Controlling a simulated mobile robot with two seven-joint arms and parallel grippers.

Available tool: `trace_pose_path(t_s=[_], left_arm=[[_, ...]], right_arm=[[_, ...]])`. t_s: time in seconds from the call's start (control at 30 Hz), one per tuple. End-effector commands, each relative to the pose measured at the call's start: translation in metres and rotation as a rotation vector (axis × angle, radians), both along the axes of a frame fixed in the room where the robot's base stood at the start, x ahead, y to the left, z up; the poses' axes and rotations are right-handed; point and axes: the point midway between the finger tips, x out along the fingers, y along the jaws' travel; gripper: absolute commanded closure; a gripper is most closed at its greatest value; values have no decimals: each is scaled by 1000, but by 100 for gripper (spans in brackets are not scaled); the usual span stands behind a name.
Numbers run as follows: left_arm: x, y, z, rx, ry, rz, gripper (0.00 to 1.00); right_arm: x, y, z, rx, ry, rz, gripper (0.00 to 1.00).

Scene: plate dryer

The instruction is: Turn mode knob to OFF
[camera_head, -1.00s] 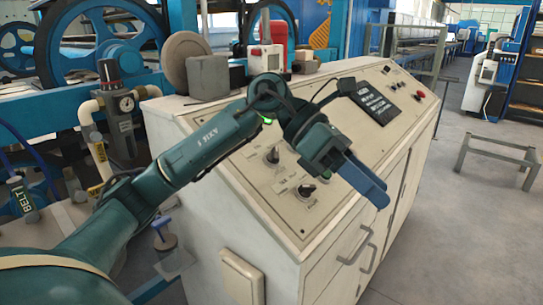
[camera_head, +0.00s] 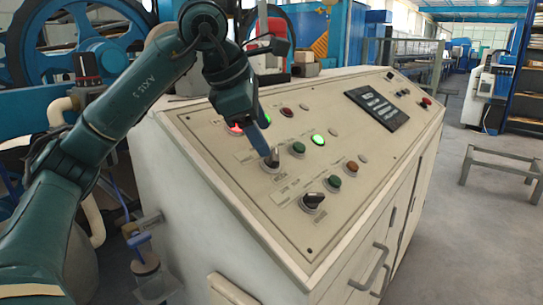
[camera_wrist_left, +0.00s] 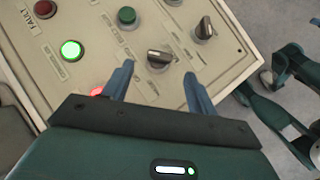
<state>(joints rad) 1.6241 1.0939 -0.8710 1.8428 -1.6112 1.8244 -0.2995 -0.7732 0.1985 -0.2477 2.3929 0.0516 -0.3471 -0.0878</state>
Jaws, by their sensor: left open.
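The sloping beige control panel (camera_head: 232,170) carries two black selector knobs. The back-left knob (camera_head: 272,161) is at the tip of my left gripper (camera_head: 261,145), which points down at the panel. In the left wrist view this knob (camera_wrist_left: 160,57) stands between the lines of the two open blue fingers (camera_wrist_left: 157,78), just beyond their tips. I see no clear contact. The second knob (camera_head: 313,201) sits nearer the panel's front edge and also shows in the wrist view (camera_wrist_left: 204,30). The labels are too small to read, so I cannot tell which knob is mode.
Around the knobs are a green button (camera_head: 298,148), a lit green one (camera_head: 318,140), another green button (camera_head: 334,181) and an orange-red one (camera_head: 351,168). A dark display plate (camera_head: 377,107) lies further right. Cabinet handles (camera_head: 371,268) stick out below. Floor at the right is open around a low metal frame (camera_head: 500,165).

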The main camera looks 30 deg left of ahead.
Motion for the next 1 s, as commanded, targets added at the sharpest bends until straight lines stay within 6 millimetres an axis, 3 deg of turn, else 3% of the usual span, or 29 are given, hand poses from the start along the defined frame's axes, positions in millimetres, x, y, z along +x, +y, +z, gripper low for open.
trace_pose_path(t_s=[0.1,0.3,0.7,1.0], left_arm=[[11,-3,-23,0,2,0,42],[24,-6,-42,-1,0,-1,42],[27,-7,-48,-1,0,-2,42],[27,-7,-47,-1,-1,-2,66]], right_arm=[[1,2,-8,-13,2,9,64],[2,3,-12,-25,2,17,64],[3,4,-12,-30,3,20,64],[3,5,-12,-28,3,22,64]])
